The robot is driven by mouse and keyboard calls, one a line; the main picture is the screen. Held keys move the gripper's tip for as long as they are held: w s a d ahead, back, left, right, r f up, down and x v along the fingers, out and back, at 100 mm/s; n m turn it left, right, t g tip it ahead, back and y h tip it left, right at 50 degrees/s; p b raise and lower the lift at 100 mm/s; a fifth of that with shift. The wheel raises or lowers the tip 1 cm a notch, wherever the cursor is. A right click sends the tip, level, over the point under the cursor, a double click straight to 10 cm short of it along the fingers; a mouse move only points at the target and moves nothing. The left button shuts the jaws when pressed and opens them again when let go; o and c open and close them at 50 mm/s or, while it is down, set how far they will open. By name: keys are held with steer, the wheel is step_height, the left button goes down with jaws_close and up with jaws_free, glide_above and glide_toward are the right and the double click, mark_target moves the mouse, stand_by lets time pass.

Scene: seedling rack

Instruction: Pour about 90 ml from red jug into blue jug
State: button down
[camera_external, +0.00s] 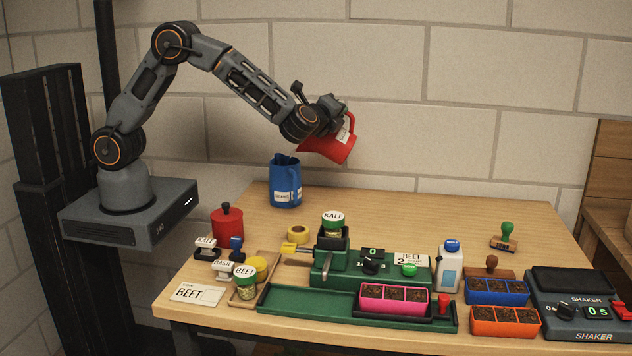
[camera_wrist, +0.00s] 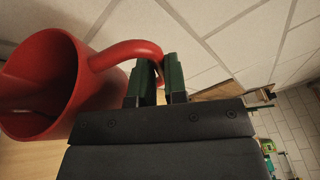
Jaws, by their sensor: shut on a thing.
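The red jug (camera_external: 333,147) is held in the air above the table, tilted with its mouth toward the lower left. My gripper (camera_external: 339,118) is shut on its handle. In the wrist view the red jug (camera_wrist: 62,85) fills the left side, and the green-padded fingers of my gripper (camera_wrist: 160,82) close around the handle. Part of its inside shows, with a dark patch that I cannot make out. The blue jug (camera_external: 285,183) stands upright on the table, below and left of the red jug, with a white label. Its contents are hidden.
The wooden table (camera_external: 380,205) is clear right of the blue jug. Nearer stand a red canister (camera_external: 227,223), a green seeder (camera_external: 350,268), a white bottle (camera_external: 450,266), a green tray (camera_external: 290,301) with a pink planter (camera_external: 396,298), and a shaker (camera_external: 580,310).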

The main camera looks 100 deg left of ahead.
mark_target(354, 138)
steer(key=shift+s+r+n+b, duration=0.35)
steer(key=shift+s+r+n, duration=0.15)
steer(key=shift+s, duration=0.1)
stand_by(0.8)
steer(key=shift+s+r+n+y+b, duration=0.1)
steer(key=shift+r+n+y+b, duration=0.2)
steer(key=shift+r, duration=0.05)
stand_by(0.5)
steer(key=shift+s+r+b, duration=0.1)
steer(key=shift+s+b, duration=0.15)
steer(key=shift+b, duration=0.1)
steer(key=shift+w+r+p, duration=0.1)
steer(key=shift+r+p, duration=0.1)
steer(key=shift+p, duration=0.3)
steer(key=w+f+m+h+p, duration=0.1)
steer(key=w+f+m+p, duration=0.1)
steer(key=w+f+m, duration=0.1)
steer(key=shift+w+a+f+g+p, duration=0.1)
steer(key=shift+w+f+g+p, duration=0.2)
steer(key=shift+w+f, duration=0.4)
steer(key=shift+f+m+h, duration=0.25)
steer(key=shift+m+h, duration=0.05)
steer(key=shift+w+f+m+g+p, duration=0.3)
steer(key=shift+w+f+m+p, duration=0.35)
steer(key=shift+f, duration=0.45)
steer(key=shift+w, duration=0.15)
